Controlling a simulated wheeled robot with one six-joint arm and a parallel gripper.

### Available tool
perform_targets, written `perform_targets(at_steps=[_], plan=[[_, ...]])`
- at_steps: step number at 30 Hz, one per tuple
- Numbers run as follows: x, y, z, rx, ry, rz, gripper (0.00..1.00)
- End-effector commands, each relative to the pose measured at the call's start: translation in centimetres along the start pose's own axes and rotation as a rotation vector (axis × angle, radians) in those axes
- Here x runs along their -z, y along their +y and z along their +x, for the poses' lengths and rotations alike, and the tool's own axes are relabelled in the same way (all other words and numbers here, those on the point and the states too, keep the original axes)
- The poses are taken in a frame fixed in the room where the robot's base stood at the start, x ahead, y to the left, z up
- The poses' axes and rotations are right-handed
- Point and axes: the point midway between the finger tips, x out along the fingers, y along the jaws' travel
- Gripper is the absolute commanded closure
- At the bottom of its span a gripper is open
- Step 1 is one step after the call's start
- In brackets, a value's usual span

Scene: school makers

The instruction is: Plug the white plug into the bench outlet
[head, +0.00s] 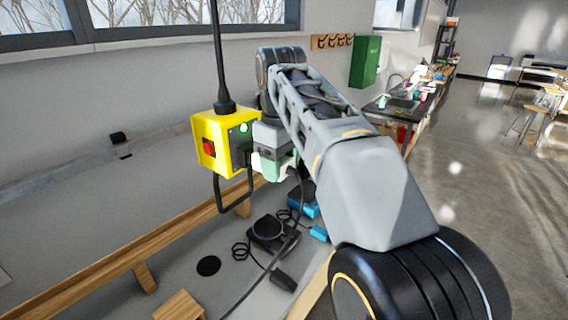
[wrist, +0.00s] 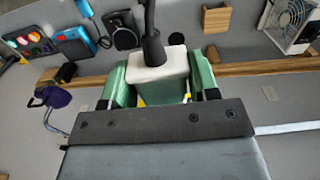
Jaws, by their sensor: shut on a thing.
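A yellow outlet box (head: 212,158) hangs from a black cable over the bench. It has a red switch on one side and a grey face with a lit indicator towards my gripper. My gripper (head: 275,166), with green fingers, is close to that grey face. The white plug (wrist: 158,66) is held between the fingers in the wrist view, its black cord (wrist: 152,22) leading away. A bit of the white plug (head: 256,164) shows by the box in the head view. Bits of yellow show beside the plug in the wrist view. Whether its pins are in the socket is hidden.
A wooden rail (head: 150,250) runs along the wall side of the bench. Below lie a black device (head: 268,232), a blue device (head: 303,205) and loose cords. A fan (wrist: 292,18) shows in the wrist view. A green wall box (head: 365,62) is farther back.

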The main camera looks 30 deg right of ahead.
Motion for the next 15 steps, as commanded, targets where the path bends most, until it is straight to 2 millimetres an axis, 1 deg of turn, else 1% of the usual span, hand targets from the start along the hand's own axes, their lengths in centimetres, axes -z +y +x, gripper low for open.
perform_targets(at_steps=[12,13,15], plan=[[0.81,0.02,-0.04,-0.001,0.0,0.001,0.74],[0.84,0.02,-0.04,-0.001,0.0,0.001,0.44],[0.8,0.02,-0.04,-0.001,0.0,0.002,0.38]])
